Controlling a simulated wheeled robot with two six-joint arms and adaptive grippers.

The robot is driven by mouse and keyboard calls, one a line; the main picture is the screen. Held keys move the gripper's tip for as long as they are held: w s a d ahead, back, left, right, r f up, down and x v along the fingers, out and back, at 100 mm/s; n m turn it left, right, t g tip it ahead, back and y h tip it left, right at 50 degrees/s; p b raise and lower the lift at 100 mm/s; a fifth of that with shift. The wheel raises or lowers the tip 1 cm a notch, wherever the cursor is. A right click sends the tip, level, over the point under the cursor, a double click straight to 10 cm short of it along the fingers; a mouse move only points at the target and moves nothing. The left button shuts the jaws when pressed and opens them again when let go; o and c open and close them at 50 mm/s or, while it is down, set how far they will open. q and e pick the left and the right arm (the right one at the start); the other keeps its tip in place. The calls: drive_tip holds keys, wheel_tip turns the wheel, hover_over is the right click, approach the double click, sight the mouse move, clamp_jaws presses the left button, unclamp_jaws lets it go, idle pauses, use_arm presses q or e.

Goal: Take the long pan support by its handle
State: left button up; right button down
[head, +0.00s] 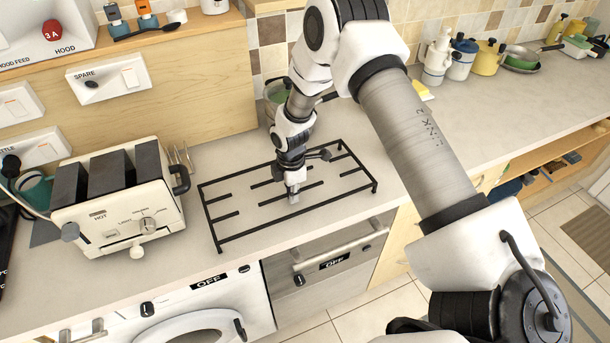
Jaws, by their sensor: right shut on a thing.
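The long pan support (220,242) is a black wire frame with short inner bars. It sits on or just above the worktop between the toaster and the right arm; I cannot tell whether it touches the worktop. My right gripper (293,190) points down at the middle of the pan support and is shut on it, at an inner bar. The exact contact is small and partly hidden by the fingers. My left gripper is not in view.
A cream toaster (130,220) stands left of the pan support. A glass jar or pot (277,95) stands behind, near the tiled wall. Canisters (462,58) and a pan (522,54) stand at the back right. The worktop (470,120) right of my arm is mostly clear.

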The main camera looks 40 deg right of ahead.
drive_tip(key=shift+r+p, duration=2.05)
drive_tip(key=shift+r, duration=1.2)
